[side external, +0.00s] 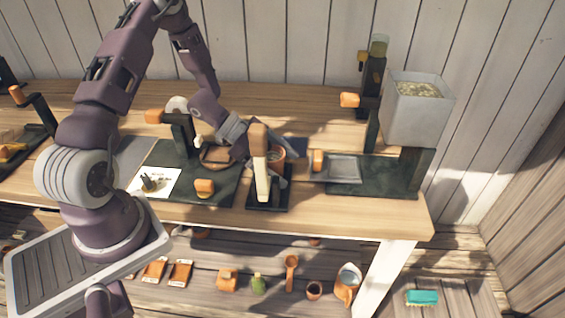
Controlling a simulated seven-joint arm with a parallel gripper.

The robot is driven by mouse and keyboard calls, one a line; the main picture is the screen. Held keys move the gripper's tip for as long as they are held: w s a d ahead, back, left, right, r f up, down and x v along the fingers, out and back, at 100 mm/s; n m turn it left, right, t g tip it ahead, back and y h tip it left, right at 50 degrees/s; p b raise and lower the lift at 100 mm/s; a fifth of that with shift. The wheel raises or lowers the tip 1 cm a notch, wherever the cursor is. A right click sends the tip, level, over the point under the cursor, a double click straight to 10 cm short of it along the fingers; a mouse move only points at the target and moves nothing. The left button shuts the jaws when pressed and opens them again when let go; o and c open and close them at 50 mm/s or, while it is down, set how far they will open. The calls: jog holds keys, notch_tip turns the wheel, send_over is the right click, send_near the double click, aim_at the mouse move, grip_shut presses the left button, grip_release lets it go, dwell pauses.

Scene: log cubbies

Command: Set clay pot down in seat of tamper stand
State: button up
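A terracotta clay pot (278,154) shows at the tamper stand, right beside the fingers of my gripper (270,168). The tamper stand has a dark base (282,203) near the front of the bench and an upright tan wooden lever (260,160). The lever stands in front of my gripper and hides part of the pot and the fingers. My gripper reaches in from the upper left, tilted, with its fingers low around or beside the pot. I cannot tell whether they press on it, nor whether the pot touches the seat.
Left of the stand, a dark mat (222,190) holds a round wooden dish (215,157) and an orange-knobbed device (180,130). To the right are a grey tray (345,170) and a tall grinder with a grey hopper (415,115). Several small items sit on the shelf below.

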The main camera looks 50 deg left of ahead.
jog(key=v, duration=0.4)
jog(key=shift+s+a+r, duration=0.1)
jog(key=shift+a+r, duration=0.1)
jog(key=shift+a, duration=0.05)
notch_tip(320, 180, up, 6)
jog(key=shift+s+a+r, duration=0.1)
jog(key=shift+r, duration=0.5)
